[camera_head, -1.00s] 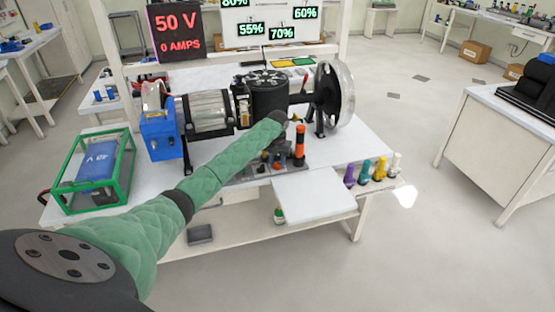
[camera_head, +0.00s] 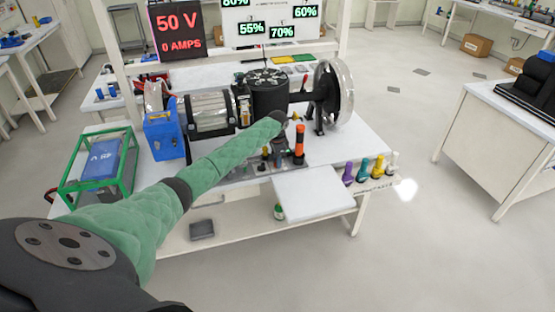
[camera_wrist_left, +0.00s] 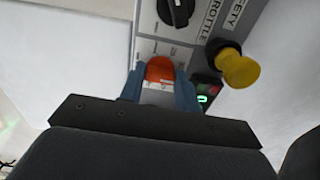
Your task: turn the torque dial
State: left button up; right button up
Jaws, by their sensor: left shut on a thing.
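In the left wrist view an orange-red dial (camera_wrist_left: 160,69) sits on a grey control panel (camera_wrist_left: 148,22) with small marks around it. My left gripper (camera_wrist_left: 158,84) has its two blue fingers on either side of the dial and is shut on it. No torque label can be read, and the fingers hide the dial's sides. In the head view my green left arm (camera_head: 222,160) reaches over the bench to the panel area. Its gripper is mostly hidden behind the wrist there. My right gripper is not in view.
A black throttle knob (camera_wrist_left: 176,10) and a yellow safety button (camera_wrist_left: 236,66) are close to the dial. A motor rig with a flywheel (camera_head: 334,93) stands behind my arm. An orange-topped black handle (camera_head: 299,143) stands nearby. A green frame (camera_head: 128,178) holds a blue battery (camera_head: 100,160).

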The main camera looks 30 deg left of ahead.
pick_arm(q)
jog(key=m, duration=0.3)
jog(key=shift+a+r, duration=0.1)
jog(key=shift+w+m, duration=0.1)
jog(key=shift+m, duration=0.5)
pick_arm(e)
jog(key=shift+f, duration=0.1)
pick_arm(q)
jog(key=o, duration=0.8)
jog(key=shift+o, duration=0.9)
jog(key=shift+r, duration=0.1)
jog(key=shift+r+b, duration=1.25)
jog(key=shift+r, duration=2.5)
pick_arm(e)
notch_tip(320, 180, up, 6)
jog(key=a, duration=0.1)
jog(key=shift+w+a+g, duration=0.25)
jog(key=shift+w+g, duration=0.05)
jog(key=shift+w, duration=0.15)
